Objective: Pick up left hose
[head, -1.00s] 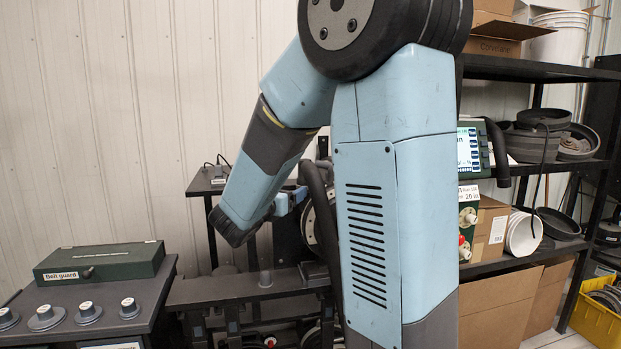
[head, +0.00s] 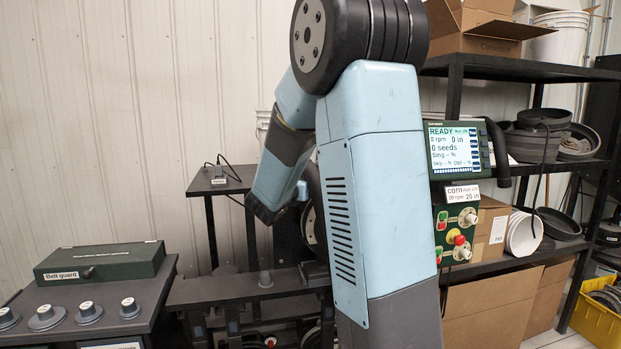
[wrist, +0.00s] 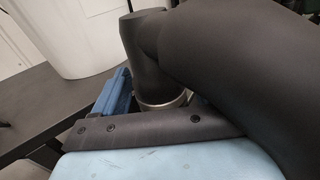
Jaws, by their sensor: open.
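A thick black hose (wrist: 225,55) fills the upper right of the wrist view. It bends down at its left to an end with a pale metal ring (wrist: 160,103). My gripper (wrist: 156,100) is open; a blue finger shows left of the ring and a sliver of blue to its right. The hose end appears to lie between the fingers; contact cannot be told. In the head view a black hose (head: 316,190) shows partly behind my arm, beside the blue fingertip of my gripper (head: 301,191). I cannot tell for sure which hose is the left one.
A dark bench with a green belt guard box (head: 100,262) and several grey knobs stands at left. A control panel with a lit screen (head: 455,148) stands right of my arm. Shelves (head: 570,72) fill the right. A white bucket (wrist: 80,30) stands near the hose.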

